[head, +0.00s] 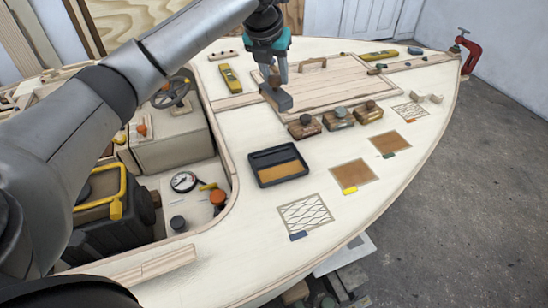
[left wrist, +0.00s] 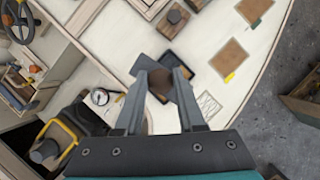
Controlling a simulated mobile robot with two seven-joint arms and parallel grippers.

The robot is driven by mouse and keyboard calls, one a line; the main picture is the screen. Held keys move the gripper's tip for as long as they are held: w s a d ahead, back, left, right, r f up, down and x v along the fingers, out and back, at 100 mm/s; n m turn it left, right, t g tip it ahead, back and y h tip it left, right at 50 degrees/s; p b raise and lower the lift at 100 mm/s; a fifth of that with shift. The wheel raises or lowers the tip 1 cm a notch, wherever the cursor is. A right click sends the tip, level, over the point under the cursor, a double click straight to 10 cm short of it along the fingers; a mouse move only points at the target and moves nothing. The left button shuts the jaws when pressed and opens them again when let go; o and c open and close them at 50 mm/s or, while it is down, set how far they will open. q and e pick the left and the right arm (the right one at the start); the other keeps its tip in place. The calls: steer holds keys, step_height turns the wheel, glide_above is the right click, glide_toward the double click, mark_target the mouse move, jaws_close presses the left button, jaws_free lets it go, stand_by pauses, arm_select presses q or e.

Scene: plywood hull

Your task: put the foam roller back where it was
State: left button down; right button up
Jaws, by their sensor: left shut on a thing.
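My left gripper (head: 280,82) hangs above the deck at the upper middle of the head view. It is shut on a grey, block-like piece that I take to be the foam roller (head: 276,99); its finer shape is unclear. In the left wrist view, grey material (left wrist: 143,65) sticks out beside the left finger of the gripper (left wrist: 158,76), and something brown shows between the fingers. The piece appears to be above the deck, but its exact clearance cannot be told. A black tray with an amber inside (head: 252,170) lies nearer in the head view. My right gripper is not in view.
Several wooden blocks with knobs, including one (head: 304,130), stand right of the held piece. Yellow levels (head: 230,78) lie on the deck. A red clamp (head: 468,52) grips the far right edge. The open cockpit (head: 175,145) holds a black-and-yellow case (head: 104,222). Patches mark the right deck.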

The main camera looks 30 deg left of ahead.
arm_select(q)
steer(key=shift+w+a+r+m+h, duration=0.25)
steer(key=shift+r+m, duration=0.15)
steer(key=shift+m, duration=0.1)
steer(key=shift+w+a+r+m+h, duration=0.25)
steer(key=shift+r+m, duration=0.1)
steer(key=shift+m, duration=0.15)
step_height(320, 180, down, 20)
steer(key=b, duration=0.4)
steer(key=shift+f, duration=0.3)
steer(key=c, duration=0.5)
jaws_free()
steer(key=shift+r, duration=0.15)
steer(key=p+v, duration=0.3)
steer(key=v, duration=0.9)
steer(key=shift+r, duration=0.25)
